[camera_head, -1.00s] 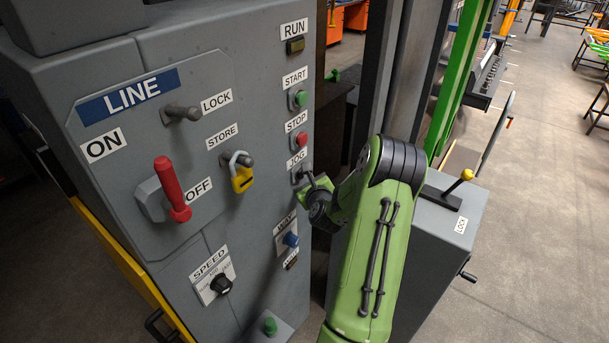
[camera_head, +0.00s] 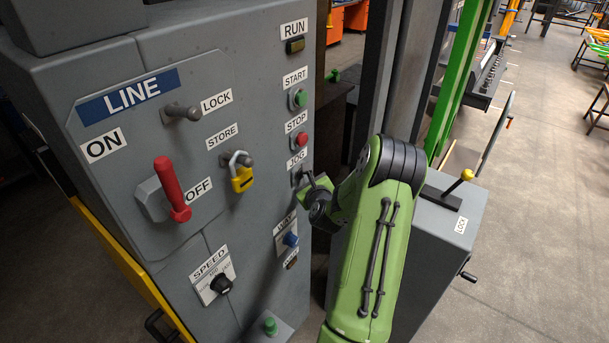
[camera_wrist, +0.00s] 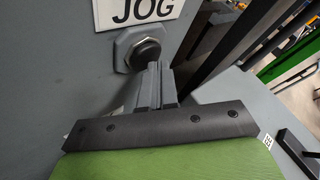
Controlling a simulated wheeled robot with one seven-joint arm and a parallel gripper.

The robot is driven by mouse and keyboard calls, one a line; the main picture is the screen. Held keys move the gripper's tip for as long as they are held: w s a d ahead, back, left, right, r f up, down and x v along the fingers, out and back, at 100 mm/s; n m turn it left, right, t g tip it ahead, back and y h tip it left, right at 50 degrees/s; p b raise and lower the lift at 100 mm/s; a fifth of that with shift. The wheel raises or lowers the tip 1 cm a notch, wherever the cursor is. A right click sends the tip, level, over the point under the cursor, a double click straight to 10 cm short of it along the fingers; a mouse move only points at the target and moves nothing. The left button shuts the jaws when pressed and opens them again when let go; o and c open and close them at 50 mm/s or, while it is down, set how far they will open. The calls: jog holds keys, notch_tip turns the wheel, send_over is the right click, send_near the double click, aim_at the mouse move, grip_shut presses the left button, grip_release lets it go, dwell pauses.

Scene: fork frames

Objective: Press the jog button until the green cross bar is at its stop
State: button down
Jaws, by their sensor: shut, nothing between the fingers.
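The jog button (camera_wrist: 145,53) is a black round button in a grey eight-sided plate, under the JOG label (camera_wrist: 141,10) in the wrist view. In the head view its plate (camera_head: 296,175) is partly hidden by my gripper. My gripper (camera_wrist: 154,68) is shut and empty, its grey fingertips at the lower right edge of the button. It also shows in the head view (camera_head: 307,177). I cannot tell whether the tips touch or press the button. A tall green beam (camera_head: 464,75) slants behind my arm; I cannot tell whether it belongs to the green cross bar.
The grey cabinet also carries a green START button (camera_head: 300,98), a red STOP button (camera_head: 301,139), a blue button (camera_head: 290,240), a red-handled switch (camera_head: 172,189) and a yellow padlock (camera_head: 242,178). A grey box (camera_head: 440,245) with a yellow-knobbed lever stands right of my arm.

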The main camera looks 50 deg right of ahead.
jog(key=shift+s+b, duration=0.8)
jog(key=shift+s, duration=0.15)
jog(key=shift+d, duration=0.1)
jog(key=s+b, duration=0.3)
jog(key=s, duration=0.2)
jog(key=shift+d+b, duration=0.2)
jog(key=shift+b, duration=0.2)
jog(key=shift+f, duration=0.15)
